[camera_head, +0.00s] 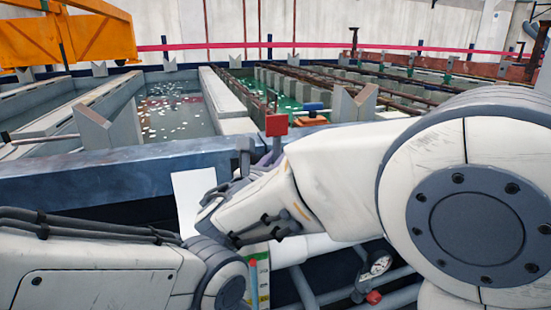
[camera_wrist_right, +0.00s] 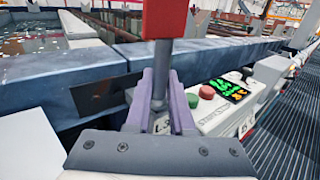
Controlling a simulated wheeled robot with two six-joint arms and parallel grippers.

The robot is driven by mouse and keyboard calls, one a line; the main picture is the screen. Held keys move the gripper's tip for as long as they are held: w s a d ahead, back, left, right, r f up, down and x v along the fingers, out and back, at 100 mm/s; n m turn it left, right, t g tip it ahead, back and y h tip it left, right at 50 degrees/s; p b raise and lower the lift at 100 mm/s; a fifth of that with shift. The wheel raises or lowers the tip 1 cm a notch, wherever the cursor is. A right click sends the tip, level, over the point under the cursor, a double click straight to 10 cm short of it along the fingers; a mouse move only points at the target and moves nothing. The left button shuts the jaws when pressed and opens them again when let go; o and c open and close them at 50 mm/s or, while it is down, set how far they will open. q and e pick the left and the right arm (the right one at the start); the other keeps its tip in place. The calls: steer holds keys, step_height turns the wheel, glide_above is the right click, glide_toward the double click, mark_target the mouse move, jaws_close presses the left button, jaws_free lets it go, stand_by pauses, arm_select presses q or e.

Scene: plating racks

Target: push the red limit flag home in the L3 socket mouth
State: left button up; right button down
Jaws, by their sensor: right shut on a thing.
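The red limit flag (camera_head: 277,125) stands up on a grey stem above the blue tank rim. It also shows at the top of the right wrist view (camera_wrist_right: 165,18), with its stem (camera_wrist_right: 162,70) running down between purple fingers. My right gripper (camera_wrist_right: 163,100) is shut on the stem, below the red block. In the head view my right gripper (camera_head: 258,165) is partly hidden by its own wrist. A label that seems to read L3 (camera_wrist_right: 162,126) shows between the fingers. The socket mouth and the stem's lower end are hidden. My left gripper is not in view; only its arm shows.
A control box (camera_wrist_right: 215,117) with red and green buttons and a lit green display stands right of the fingers. The blue tank rim (camera_head: 100,172) runs across, with liquid-filled tanks behind. A white panel (camera_head: 187,195) stands beside my right gripper. A gauge (camera_head: 376,265) and pipes lie below.

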steer(key=shift+f, duration=0.25)
steer(key=c, duration=0.7)
jaws_free()
step_height(320, 180, up, 13)
steer(key=p, duration=1.1)
steer(key=shift+w+d+f, duration=0.1)
steer(key=shift+w+f, duration=0.05)
steer(key=shift+f, duration=0.05)
step_height(320, 180, up, 22)
steer(key=s+p, duration=0.2)
steer(key=p, duration=1.4)
steer(key=shift+f, duration=0.15)
steer(key=shift+s+f, duration=0.1)
